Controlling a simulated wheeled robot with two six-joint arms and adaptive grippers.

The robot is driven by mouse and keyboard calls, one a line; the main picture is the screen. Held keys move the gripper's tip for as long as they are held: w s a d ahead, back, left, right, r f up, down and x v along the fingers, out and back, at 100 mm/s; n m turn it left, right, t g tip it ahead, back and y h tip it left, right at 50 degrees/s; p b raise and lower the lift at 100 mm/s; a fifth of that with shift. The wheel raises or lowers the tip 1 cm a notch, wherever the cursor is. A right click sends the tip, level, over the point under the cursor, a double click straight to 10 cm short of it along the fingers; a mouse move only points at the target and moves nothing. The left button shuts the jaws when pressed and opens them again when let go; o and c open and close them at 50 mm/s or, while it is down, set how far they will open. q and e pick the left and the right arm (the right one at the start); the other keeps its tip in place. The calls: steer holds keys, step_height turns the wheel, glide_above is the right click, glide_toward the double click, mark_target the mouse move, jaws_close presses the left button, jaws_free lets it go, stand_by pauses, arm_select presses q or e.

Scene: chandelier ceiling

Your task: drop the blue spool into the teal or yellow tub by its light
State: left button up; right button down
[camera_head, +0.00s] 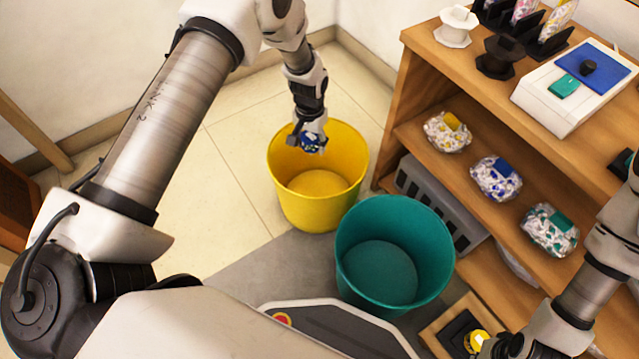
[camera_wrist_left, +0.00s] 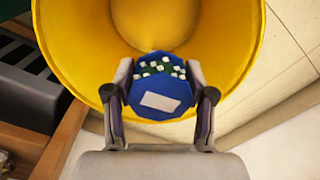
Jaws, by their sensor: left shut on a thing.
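The blue spool (camera_head: 312,142) is held by my left gripper (camera_head: 309,138) over the back part of the yellow tub (camera_head: 290,200). In the left wrist view the spool (camera_wrist_left: 160,87) shows a blue body with a white label and green and white bits, between the two fingers. The yellow tub's wall (camera_wrist_left: 75,45) lies behind it. The teal tub (camera_head: 360,285) stands in front and to the right of the yellow one; both look empty inside. A light (camera_head: 478,340) glows yellow at the bottom. My right arm reaches down beside it; its fingers are not clear.
A wooden shelf unit (camera_head: 420,85) stands at the right, with several clear bags on its middle shelf. A white box (camera_head: 545,105) with a blue panel, and white and black holders, stand on top. A grey crate (camera_head: 410,180) sits beside the tubs. Floor left of the tubs is clear.

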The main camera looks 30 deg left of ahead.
arm_select(q)
step_height(320, 180, down, 5)
steer(key=b, duration=0.3)
steer(key=shift+r, duration=0.3)
steer(key=o, duration=1.3)
step_height(320, 180, up, 12)
